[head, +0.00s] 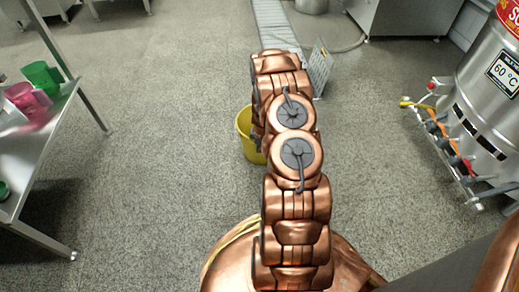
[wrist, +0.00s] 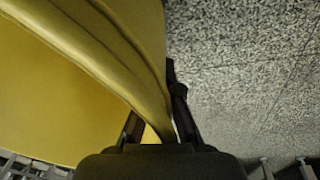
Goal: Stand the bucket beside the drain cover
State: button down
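The yellow bucket (head: 244,136) shows in the head view left of my arm, which hides much of it. In the wrist view the bucket (wrist: 60,95) fills the left side. Its rim passes between the two dark fingers of my gripper (wrist: 156,115), one finger on each side, close against the wall. My gripper looks shut on the rim. In the head view my arm hides the gripper. A pale ribbed floor strip (head: 273,22), seemingly the drain cover, runs behind my arm. I cannot tell whether the bucket touches the floor.
A pale perforated panel (head: 320,67) stands tilted beside the strip. A metal table (head: 48,128) with green and pink vessels is on the left. A steel tank (head: 487,95) with coloured valves is on the right. Speckled floor (head: 170,110) is clear between table and arm.

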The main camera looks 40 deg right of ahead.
jog(key=c, duration=1.9)
grip_release()
jog(key=o, duration=0.6)
